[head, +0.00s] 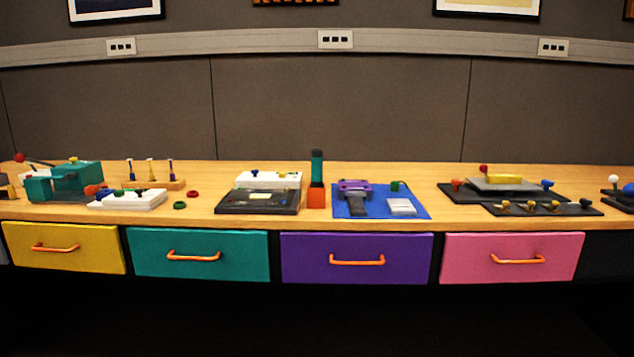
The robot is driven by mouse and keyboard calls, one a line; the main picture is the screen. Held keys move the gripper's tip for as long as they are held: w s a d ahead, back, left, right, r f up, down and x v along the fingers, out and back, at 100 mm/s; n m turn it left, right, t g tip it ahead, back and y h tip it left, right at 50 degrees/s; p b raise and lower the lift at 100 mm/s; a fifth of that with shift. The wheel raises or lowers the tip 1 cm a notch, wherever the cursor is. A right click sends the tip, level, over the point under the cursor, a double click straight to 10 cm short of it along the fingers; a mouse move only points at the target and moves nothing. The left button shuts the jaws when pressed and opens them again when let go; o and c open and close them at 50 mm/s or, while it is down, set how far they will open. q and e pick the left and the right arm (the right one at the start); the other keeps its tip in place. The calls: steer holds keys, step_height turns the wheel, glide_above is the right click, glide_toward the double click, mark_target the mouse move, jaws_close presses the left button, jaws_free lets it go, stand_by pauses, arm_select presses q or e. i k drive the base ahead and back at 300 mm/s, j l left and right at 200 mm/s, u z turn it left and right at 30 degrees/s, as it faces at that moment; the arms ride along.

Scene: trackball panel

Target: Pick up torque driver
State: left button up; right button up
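An upright tool with a teal handle (317,163), which looks like the torque driver, stands in an orange block holder (316,197) near the middle of the wooden bench. Its lower end is hidden in or behind the block. I cannot tell for certain that it is the torque driver. Neither of my grippers is in view, and nothing touches the tool.
A black panel (257,208) with a white box behind it is close left of the holder. A blue mat (378,214) with a purple-topped device is close right. Several drawers with orange handles line the bench front. Bare wood (435,180) shows right of the mat.

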mark_target(316, 153)
steer(key=i+l, duration=0.15)
steer(key=i, duration=0.35)
steer(key=i+l, duration=0.1)
steer(key=i, duration=0.45)
steer(key=i+l+z, duration=0.2)
steer(key=z, duration=0.3)
steer(key=i, duration=0.1)
